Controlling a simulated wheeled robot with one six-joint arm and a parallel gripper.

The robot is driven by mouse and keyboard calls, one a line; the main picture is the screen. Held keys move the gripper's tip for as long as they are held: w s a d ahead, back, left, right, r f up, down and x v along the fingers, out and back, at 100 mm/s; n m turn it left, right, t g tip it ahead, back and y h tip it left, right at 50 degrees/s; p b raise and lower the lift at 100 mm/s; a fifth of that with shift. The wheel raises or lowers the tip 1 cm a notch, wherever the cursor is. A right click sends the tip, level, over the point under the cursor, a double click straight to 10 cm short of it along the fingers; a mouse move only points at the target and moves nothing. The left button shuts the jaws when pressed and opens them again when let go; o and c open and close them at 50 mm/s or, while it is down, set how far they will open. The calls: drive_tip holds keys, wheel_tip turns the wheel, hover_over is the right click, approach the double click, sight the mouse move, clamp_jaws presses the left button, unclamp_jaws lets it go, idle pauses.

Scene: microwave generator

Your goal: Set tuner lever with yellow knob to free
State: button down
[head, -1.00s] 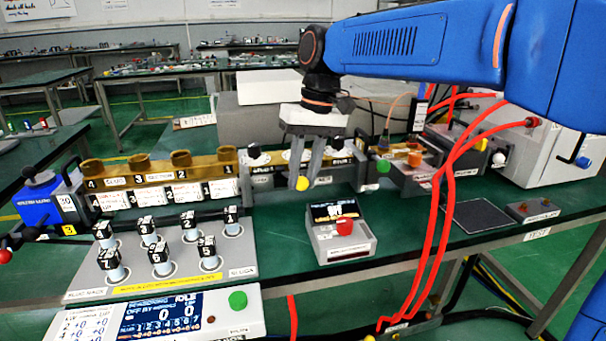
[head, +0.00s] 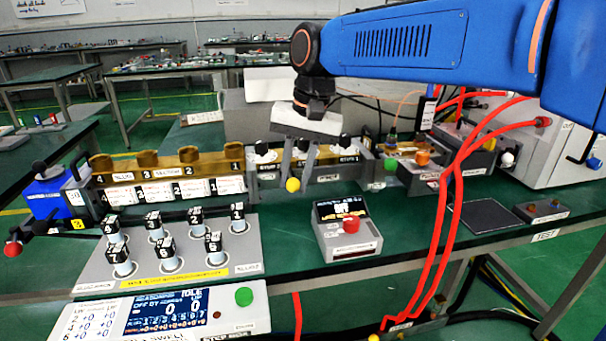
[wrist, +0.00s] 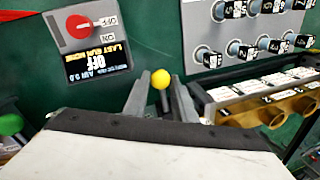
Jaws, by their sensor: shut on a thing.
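The yellow knob (head: 292,184) is at the end of the tuner lever, in front of the stub tuner section (head: 325,171) in the middle of the bench. My gripper (head: 292,172) comes down from above, its two fingers on either side of the lever at the knob. In the wrist view the yellow knob (wrist: 160,78) shows between the two grey fingertips, which are shut on it or on its lever just behind. Most of the lever is hidden by the fingers, and its position marks are not readable.
A grey box with a red knob (head: 351,225) stands in front, to the right. A panel of numbered black switches (head: 175,262) lies at left, below the brown-topped block (head: 165,165). A green knob (head: 390,166) and red cables (head: 440,230) are to the right.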

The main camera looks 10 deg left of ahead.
drive_tip(key=shift+s+a+m+t, duration=0.1)
drive_tip(key=shift+a+m+t, duration=0.1)
drive_tip(key=shift+a+m, duration=0.65)
drive_tip(key=shift+s+a+m+t, duration=0.15)
drive_tip(key=shift+a+m, duration=0.35)
drive_tip(key=shift+m, duration=0.7)
drive_tip(key=shift+a+m+t, duration=0.25)
drive_tip(key=shift+a+m, duration=0.4)
drive_tip(key=shift+m, duration=0.4)
drive_tip(key=c, duration=1.5)
unclamp_jaws()
drive_tip(key=shift+o, duration=0.2)
drive_tip(key=v, duration=1.7)
drive_tip(key=shift+a+r, duration=0.2)
drive_tip(key=shift+r, duration=0.1)
